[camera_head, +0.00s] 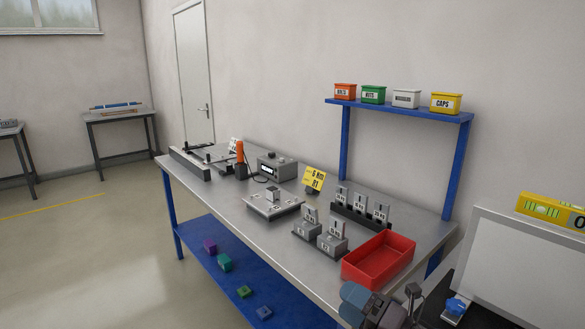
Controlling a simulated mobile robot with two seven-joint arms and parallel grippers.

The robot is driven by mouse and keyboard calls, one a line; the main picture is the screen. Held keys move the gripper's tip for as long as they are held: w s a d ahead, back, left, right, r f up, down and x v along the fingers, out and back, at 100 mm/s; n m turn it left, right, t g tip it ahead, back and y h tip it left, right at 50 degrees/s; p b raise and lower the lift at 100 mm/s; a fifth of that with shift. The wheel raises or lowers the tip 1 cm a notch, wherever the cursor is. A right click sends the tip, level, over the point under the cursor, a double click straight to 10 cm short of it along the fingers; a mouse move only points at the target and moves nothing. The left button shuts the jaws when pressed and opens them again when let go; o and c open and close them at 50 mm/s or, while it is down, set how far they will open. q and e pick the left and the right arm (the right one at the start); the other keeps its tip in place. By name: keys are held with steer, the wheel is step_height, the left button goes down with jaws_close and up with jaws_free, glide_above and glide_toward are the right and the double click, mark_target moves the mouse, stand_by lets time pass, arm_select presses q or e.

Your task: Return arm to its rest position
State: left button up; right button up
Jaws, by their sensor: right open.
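My right gripper (408,301) shows at the bottom edge, right of centre, in front of the workbench's near right corner. It is open, and I see nothing between its fingers. Part of my right arm shows beside it, cut off by the frame edge. The red tray (378,262) lies on the bench just behind the gripper and looks empty. My left gripper is out of view.
The steel workbench (225,205) carries a fixture plate (273,204), a grey instrument (277,167), an orange-handled tool (240,158) and grey labelled blocks (320,236). Bins stand on a blue shelf (400,109). A white panel (530,265) stands at right. Open floor lies left.

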steer(key=s+d+f+m+t+h, duration=0.1)
steer(key=s+d+f+m+h, duration=0.55)
steer(key=m, duration=0.55)
steer(key=s+d+f+m+h, duration=0.3)
steer(key=d+m+h, duration=0.5)
steer(key=m+h, duration=0.3)
steer(key=s+d+f+m+g+y, duration=0.1)
steer(key=s+f+m+g, duration=0.3)
steer(key=s, duration=0.6)
steer(key=s+d+f+m+g, duration=0.1)
steer(key=s+f+m+g, duration=0.35)
steer(key=s, duration=0.65)
steer(key=w+f+t+y, duration=0.1)
steer(key=w+f+t, duration=0.5)
steer(key=f, duration=0.3)
steer(key=shift+w+n, duration=0.35)
steer(key=shift+w, duration=0.5)
steer(key=shift+d, duration=0.1)
